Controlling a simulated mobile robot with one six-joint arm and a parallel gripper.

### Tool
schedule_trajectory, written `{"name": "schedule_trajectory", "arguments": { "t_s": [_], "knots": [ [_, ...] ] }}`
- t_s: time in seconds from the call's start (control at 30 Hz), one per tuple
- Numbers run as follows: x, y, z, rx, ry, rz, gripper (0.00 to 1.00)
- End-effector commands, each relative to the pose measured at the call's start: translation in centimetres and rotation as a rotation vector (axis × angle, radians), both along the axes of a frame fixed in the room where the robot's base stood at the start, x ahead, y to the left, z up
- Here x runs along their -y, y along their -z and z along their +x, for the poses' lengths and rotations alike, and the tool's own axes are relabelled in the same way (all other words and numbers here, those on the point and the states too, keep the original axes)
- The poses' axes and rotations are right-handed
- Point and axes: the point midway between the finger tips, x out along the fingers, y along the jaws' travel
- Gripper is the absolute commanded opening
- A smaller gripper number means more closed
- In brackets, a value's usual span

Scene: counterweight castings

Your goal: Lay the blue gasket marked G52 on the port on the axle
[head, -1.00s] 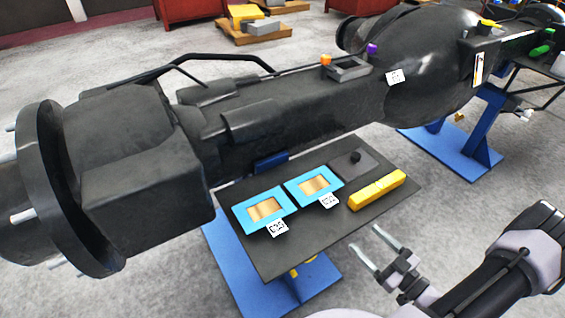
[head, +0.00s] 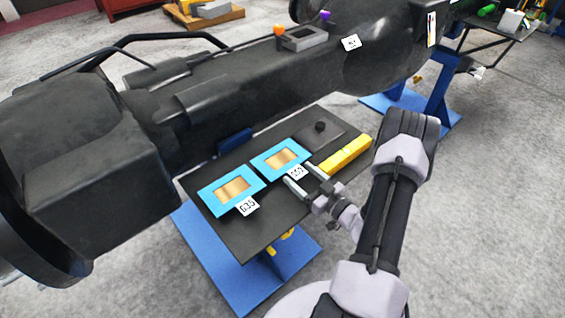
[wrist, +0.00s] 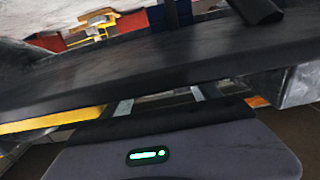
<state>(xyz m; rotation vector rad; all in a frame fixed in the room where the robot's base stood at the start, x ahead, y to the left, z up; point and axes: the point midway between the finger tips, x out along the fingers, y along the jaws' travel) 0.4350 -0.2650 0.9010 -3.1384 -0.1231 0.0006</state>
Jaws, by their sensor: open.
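Two blue square gaskets with golden centres lie flat on a dark side table (head: 255,228) beside the axle (head: 240,100). The right one (head: 262,166) has a white tag that looks like G52; the left one (head: 211,202) has a tag that looks like G35. My gripper (head: 298,173) is open and empty, its fingertips over or beside the tag edge of the right gasket; I cannot tell the height. Its fingers also show in the wrist view (wrist: 160,100). The port, a grey rectangular frame (head: 308,42), sits on top of the axle between orange and purple markers.
A yellow bar (head: 346,155) lies right of my gripper. A dark plate with a black knob (head: 320,127) is behind it. A white-tagged round housing (head: 385,50) bulges right of the port. Grey floor is open at right.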

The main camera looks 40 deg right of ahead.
Motion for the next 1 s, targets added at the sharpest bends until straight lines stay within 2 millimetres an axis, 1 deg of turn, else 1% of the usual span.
{"name": "schedule_trajectory", "arguments": {
  "t_s": [0.17, 0.2, 0.37, 0.4, 0.5, 0.77, 0.87, 1.0],
  "knots": [
    [0.0, -0.1, 0.0, 0.000, 0.001, 0.000, 0.71],
    [0.0, -0.1, 0.0, 0.000, 0.001, 0.000, 0.63],
    [0.0, -0.1, 0.0, 0.000, 0.001, -0.001, 0.32],
    [0.0, -0.1, 0.0, 0.000, 0.000, -0.001, 0.24],
    [0.0, -0.1, 0.0, 0.000, 0.000, -0.001, 0.06],
    [0.0, -0.3, 0.0, 0.000, 0.000, -0.001, 0.06],
    [0.1, -1.2, 0.0, 0.000, 0.000, -0.002, 0.06],
    [0.1, -3.3, 0.0, 0.000, 0.000, -0.002, 0.06]
  ]
}}
